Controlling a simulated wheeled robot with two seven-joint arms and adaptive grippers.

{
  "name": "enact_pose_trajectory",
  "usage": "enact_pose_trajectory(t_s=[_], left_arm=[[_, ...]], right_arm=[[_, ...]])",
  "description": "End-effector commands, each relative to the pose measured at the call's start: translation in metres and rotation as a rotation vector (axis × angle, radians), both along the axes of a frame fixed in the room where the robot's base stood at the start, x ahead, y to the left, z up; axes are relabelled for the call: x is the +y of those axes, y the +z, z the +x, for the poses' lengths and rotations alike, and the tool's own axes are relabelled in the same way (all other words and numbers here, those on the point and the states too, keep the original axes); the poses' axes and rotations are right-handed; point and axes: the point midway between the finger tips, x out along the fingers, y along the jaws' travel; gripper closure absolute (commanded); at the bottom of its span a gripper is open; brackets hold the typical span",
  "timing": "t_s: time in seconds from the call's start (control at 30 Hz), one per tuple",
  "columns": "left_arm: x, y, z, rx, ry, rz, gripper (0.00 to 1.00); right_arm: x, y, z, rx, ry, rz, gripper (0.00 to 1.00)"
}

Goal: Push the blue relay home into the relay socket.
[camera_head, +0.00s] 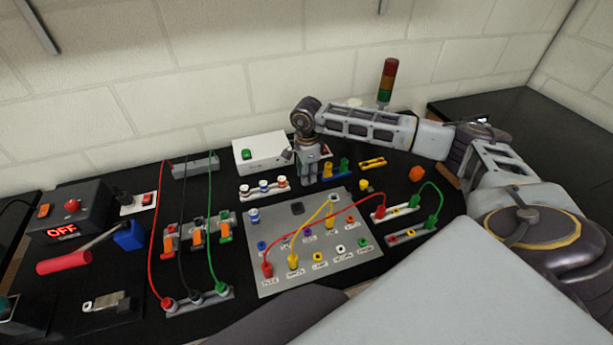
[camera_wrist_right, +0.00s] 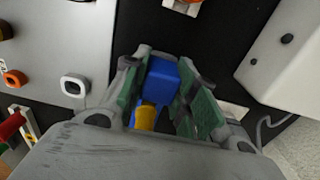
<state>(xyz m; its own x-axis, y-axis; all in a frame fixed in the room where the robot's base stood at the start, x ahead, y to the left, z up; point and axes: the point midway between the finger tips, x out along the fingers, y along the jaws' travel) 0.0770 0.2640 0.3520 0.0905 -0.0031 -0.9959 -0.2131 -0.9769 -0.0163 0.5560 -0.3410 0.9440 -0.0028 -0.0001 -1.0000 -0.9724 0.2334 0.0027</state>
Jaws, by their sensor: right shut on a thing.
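My right gripper (camera_head: 310,181) points down at the back of the black bench, behind the grey panel. In the right wrist view its green-padded fingers (camera_wrist_right: 165,98) are shut on the blue relay (camera_wrist_right: 164,80). A yellow piece (camera_wrist_right: 146,117) shows close to the relay, between the fingers. In the head view, blue and yellow pieces (camera_head: 344,165) stand just right of the gripper. The relay socket cannot be clearly made out, and I cannot tell how deep the relay sits. My left gripper is not in view.
A white box with a green button (camera_head: 262,151) stands left of the gripper. The grey panel (camera_head: 275,284) carries red and yellow cables. A signal tower (camera_head: 387,82) stands behind my right arm.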

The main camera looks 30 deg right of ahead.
Motion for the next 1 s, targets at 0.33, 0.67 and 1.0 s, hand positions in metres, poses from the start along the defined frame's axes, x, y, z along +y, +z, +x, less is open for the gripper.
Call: enact_pose_trajectory(t_s=[0.33, 0.67, 1.0], left_arm=[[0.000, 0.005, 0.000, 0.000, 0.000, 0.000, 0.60], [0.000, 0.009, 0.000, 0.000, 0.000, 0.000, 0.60], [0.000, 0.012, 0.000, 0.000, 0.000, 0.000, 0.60]], right_arm=[[0.000, 0.011, 0.001, -0.003, -0.001, 0.000, 1.00], [0.000, 0.019, 0.001, -0.003, -0.001, 0.000, 1.00], [0.000, 0.027, 0.001, -0.002, -0.001, 0.001, 1.00]])
